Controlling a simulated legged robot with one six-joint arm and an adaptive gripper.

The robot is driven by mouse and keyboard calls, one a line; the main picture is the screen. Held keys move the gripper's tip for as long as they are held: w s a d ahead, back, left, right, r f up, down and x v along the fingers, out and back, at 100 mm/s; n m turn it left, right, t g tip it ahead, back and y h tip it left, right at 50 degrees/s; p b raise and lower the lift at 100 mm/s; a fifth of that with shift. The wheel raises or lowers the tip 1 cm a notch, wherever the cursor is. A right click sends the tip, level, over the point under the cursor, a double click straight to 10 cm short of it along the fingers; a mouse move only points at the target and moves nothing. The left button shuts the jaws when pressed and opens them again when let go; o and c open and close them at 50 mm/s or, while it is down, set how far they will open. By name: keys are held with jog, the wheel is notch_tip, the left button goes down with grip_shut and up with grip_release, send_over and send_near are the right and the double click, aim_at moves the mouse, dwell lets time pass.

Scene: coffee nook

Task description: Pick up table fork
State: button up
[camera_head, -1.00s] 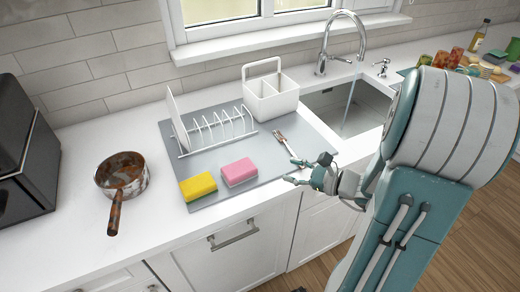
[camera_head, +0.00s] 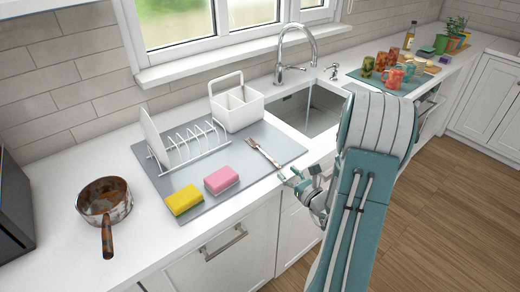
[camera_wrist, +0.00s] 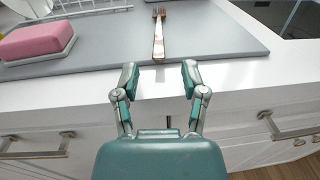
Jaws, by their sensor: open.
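The table fork (camera_head: 264,153) lies on the grey mat (camera_head: 285,148) near its right end, by the sink. In the wrist view the fork (camera_wrist: 159,33) points away from me, with its tines at the far end and its brownish handle towards me. My gripper (camera_head: 294,176) is open and empty at the counter's front edge, just short of the handle end. In the wrist view its two fingers (camera_wrist: 160,78) stand apart, one to each side of the fork's line, and do not touch it.
A pink sponge (camera_head: 221,180) and a yellow sponge (camera_head: 184,200) lie left of the fork. A white dish rack (camera_head: 190,147) and a white caddy (camera_head: 237,107) stand behind. The sink (camera_head: 315,118) is to the right. A rusty pan (camera_head: 104,201) sits far left.

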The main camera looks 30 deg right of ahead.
aim_at(280, 166)
jog(key=w, duration=0.1)
jog(key=a, duration=0.1)
jog(key=w, duration=0.1)
jog(key=shift+w+a+f, duration=0.2)
jog(key=shift+w+a, duration=0.05)
jog(key=shift+w, duration=0.1)
jog(key=shift+w+d+f, duration=0.1)
jog(key=shift+w+d, duration=0.3)
jog(key=shift+w, duration=0.2)
jog(key=shift+w+d+f, duration=0.1)
jog(key=shift+w+d, duration=0.3)
jog(key=shift+w, duration=0.15)
jog(key=shift+d, duration=0.3)
jog(key=shift+a, duration=0.45)
grip_shut()
jog(key=shift+a+r, duration=0.1)
jog(key=shift+a, duration=0.15)
